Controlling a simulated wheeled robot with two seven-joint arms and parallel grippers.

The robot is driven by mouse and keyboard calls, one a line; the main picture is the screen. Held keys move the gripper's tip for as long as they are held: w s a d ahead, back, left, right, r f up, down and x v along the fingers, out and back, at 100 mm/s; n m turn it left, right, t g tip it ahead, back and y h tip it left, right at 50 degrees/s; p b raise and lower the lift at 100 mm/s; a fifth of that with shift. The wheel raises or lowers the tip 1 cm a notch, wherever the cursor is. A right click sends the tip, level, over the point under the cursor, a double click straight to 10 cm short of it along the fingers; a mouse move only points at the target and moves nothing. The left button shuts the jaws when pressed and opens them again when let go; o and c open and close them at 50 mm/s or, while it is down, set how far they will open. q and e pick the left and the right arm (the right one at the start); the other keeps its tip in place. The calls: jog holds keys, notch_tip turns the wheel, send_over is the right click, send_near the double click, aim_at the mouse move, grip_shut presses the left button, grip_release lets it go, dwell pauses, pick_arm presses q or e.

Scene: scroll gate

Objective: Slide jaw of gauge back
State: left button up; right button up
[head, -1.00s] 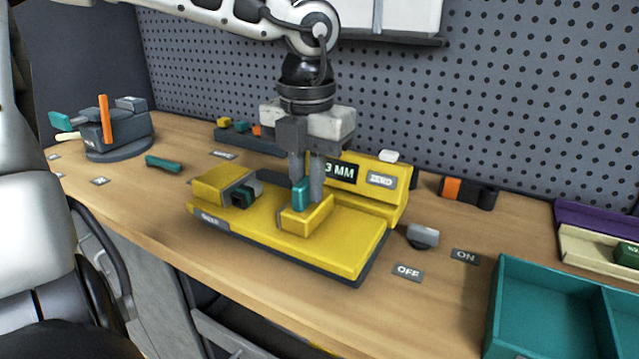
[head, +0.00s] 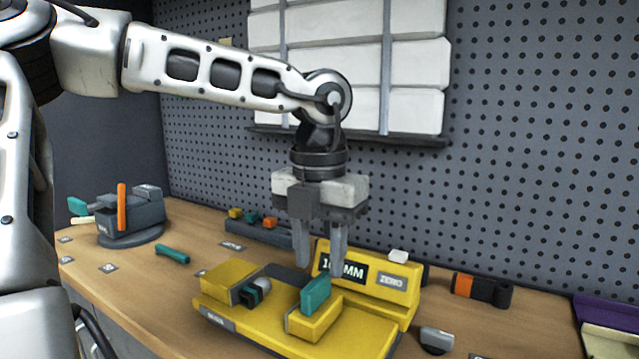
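The yellow gauge (head: 270,337) lies on the bench, with a fixed jaw block (head: 230,280) at its left and a sliding jaw (head: 314,320) bearing a teal tab (head: 316,293). A small dark and teal piece (head: 257,291) with a grey round part sits between the jaws, nearer the fixed block; a gap separates it from the sliding jaw. The gauge's display (head: 343,268) is partly covered by a finger; "MM" shows. My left gripper (head: 320,270) is open and empty, its fingers pointing down just above and behind the teal tab. My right gripper is out of view.
A white button (head: 398,256) tops the gauge's display block. A grey knob (head: 437,340) stands right of the gauge. A black and orange item (head: 482,291) lies behind it. A vise-like tool (head: 131,217) and a teal bar (head: 172,254) are at left. The pegboard closes the back.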

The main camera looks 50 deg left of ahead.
aim_at(320, 282)
pick_arm(q)
notch_tip(320, 282, up, 11)
jog(key=p, duration=0.1)
jog(key=shift+r, duration=0.15)
dwell(0.5)
